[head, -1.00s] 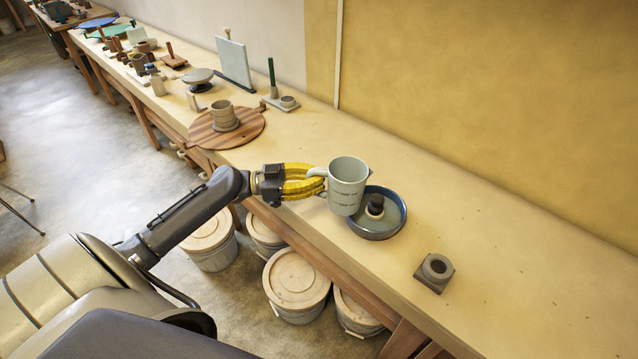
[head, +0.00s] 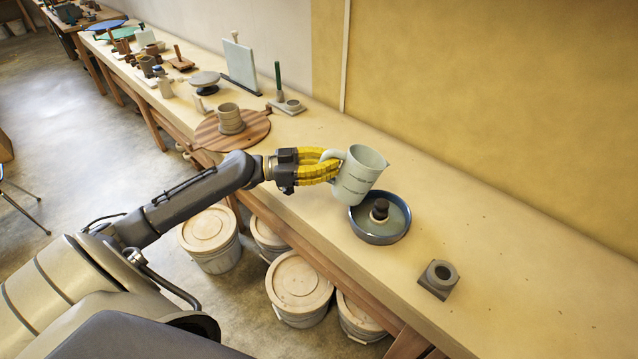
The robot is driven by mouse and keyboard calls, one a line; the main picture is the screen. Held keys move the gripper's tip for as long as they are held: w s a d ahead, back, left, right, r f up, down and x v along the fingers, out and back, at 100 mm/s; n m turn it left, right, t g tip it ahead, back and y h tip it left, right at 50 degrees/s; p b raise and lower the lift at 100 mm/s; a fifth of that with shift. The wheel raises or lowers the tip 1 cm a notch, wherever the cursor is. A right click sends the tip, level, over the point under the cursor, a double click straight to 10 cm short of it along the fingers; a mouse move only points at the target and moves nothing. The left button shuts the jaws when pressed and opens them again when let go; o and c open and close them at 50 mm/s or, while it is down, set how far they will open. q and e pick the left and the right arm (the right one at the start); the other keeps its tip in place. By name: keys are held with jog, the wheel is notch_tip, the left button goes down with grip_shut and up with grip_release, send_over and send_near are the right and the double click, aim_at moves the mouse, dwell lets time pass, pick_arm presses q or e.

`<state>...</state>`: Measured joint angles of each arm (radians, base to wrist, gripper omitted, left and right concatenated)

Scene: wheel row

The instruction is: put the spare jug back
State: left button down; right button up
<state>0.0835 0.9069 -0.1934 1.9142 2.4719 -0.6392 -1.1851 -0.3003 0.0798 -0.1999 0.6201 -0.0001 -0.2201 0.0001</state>
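The jug (head: 358,177) is pale grey-green with a handle on its left and a spout at upper right. My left gripper (head: 328,167), with yellow fingers, is shut on the jug's handle. The jug is tilted, its top leaning right, and appears to be held above the bench at the left edge of a blue round dish (head: 380,236). A dark knob-like piece (head: 379,209) stands in the dish. The jug's inside is only partly visible. My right gripper is not in view.
A small grey block with a round hole (head: 438,278) sits right of the dish. A round wooden board (head: 254,131) with a stacked grey cup (head: 230,118) is at left. Several lidded buckets (head: 298,283) stand under the bench. The bench's right side is clear.

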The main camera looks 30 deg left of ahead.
pick_arm(q)
jog(key=w+a+r+n+t+y, duration=0.4)
jog(key=w+r+n+t+y, duration=0.1)
jog(key=a+n+t+y, duration=0.3)
jog(key=a+n+y, duration=0.3)
jog(key=a+y, duration=0.5)
jog(key=shift+h, duration=0.5)
jog(key=s+d+f, duration=0.2)
jog(key=d, duration=0.5)
jog(key=s+d+f, duration=0.1)
jog(key=d+f, duration=0.1)
jog(key=d, duration=0.6)
jog(key=s+d+f, duration=0.2)
jog(key=d, duration=0.5)
jog(key=shift+s+d, duration=0.35)
jog(key=shift+s+d+r, duration=0.1)
jog(key=shift+d, duration=0.5)
jog(key=s, duration=0.3)
jog(key=shift+d+r, duration=0.1)
jog(key=shift+r, duration=0.3)
send_near(364, 182)
jog(key=shift+w+d+f, duration=0.1)
jog(key=shift+f, duration=0.7)
jog(key=shift+w+f, duration=0.15)
jog(key=shift+f, duration=0.6)
